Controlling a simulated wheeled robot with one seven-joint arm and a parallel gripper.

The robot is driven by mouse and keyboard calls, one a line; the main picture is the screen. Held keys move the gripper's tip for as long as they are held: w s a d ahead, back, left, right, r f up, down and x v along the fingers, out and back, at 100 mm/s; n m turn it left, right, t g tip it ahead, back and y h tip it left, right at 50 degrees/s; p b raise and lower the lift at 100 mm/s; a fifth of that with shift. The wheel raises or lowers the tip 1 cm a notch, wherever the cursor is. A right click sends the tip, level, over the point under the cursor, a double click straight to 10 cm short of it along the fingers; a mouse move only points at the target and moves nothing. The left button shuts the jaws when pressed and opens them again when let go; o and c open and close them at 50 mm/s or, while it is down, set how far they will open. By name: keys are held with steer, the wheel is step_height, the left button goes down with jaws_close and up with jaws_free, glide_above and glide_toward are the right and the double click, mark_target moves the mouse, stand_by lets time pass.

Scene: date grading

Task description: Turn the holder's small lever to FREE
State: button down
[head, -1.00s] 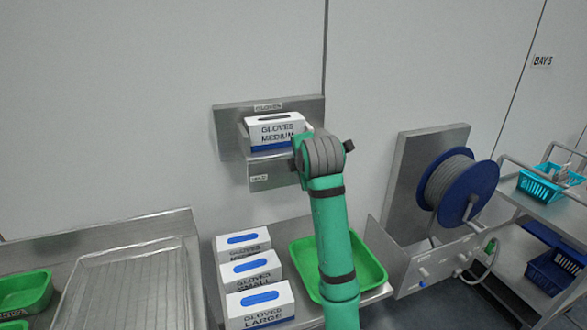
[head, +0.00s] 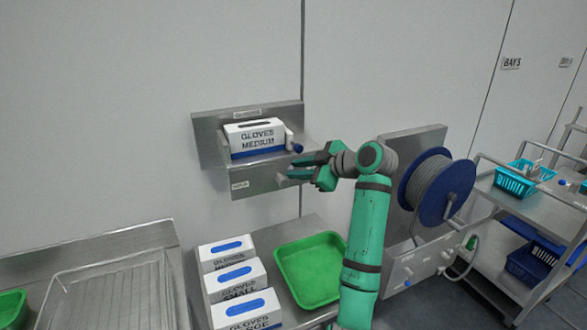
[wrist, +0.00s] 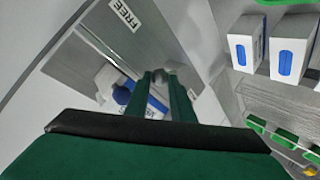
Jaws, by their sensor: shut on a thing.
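The holder (head: 262,180) is a steel bracket on the wall with a GLOVES MEDIUM box (head: 256,139) in it. Its small lever (head: 281,181) shows as a grey end at the front plate, right of centre; its full shape and angle are hidden. My gripper (head: 291,170) reaches in from the right with its fingers at the lever. In the wrist view my gripper (wrist: 162,82) is shut on the lever (wrist: 161,74), a grey rounded piece between the fingertips. A FREE label (wrist: 123,15) is on the plate in the wrist view. A small label (head: 240,185) at the plate's left is unreadable.
A blue-ended knob (head: 297,148) sticks out beside the glove box, close to my fingers. Below are several glove boxes (head: 235,280) and an empty green tray (head: 309,262). A hose reel (head: 437,187) stands right of my arm.

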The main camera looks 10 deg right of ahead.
steer(key=shift+w+d+f+m+t+y, duration=0.15)
steer(key=shift+d+f+m+t+y, duration=0.15)
steer(key=shift+f+m+y, duration=0.75)
steer(key=shift+w+d+f+m+t+y, duration=0.2)
steer(key=shift+d+f+m+y, duration=0.25)
steer(key=shift+m+y, duration=0.65)
steer(key=shift+w+d+f+m+t+y, duration=0.2)
steer(key=shift+f+m+y, duration=0.6)
steer(key=shift+m, duration=0.55)
steer(key=shift+f, duration=0.1)
steer(key=c, duration=1.5)
jaws_free()
steer(key=shift+c, duration=0.2)
steer(key=shift+d, duration=0.15)
steer(key=shift+f, duration=0.1)
steer(key=v, duration=1)
steer(key=shift+s+d, duration=0.3)
